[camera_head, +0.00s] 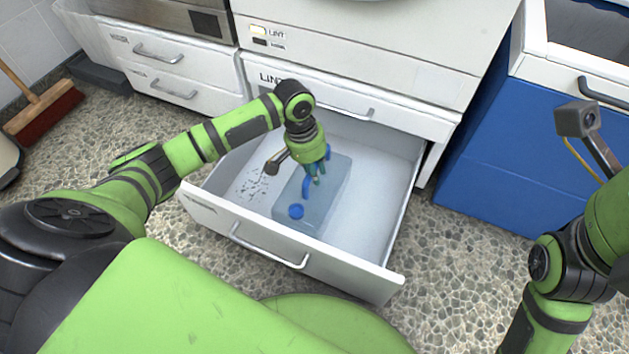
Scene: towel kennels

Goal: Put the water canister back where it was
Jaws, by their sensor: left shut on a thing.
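The water canister (328,196) is a translucent blue-grey box with a blue cap (296,211) at its near end. It lies inside the open white drawer (380,232), about in the middle of the drawer floor. My left gripper (312,182) reaches down from above and is shut on the canister's blue handle at its upper side. The gripper hides part of the handle and the canister's left edge. I cannot tell whether the canister rests fully on the drawer floor. My right gripper is out of view; only part of the right arm shows at the right edge.
Dark crumbs (254,183) lie on the drawer floor left of the canister. The drawer's front has a metal handle (268,250). A blue cabinet (490,165) stands at the right. A red-brown broom (45,112) is at the far left. Pebbled floor lies bare right of the drawer.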

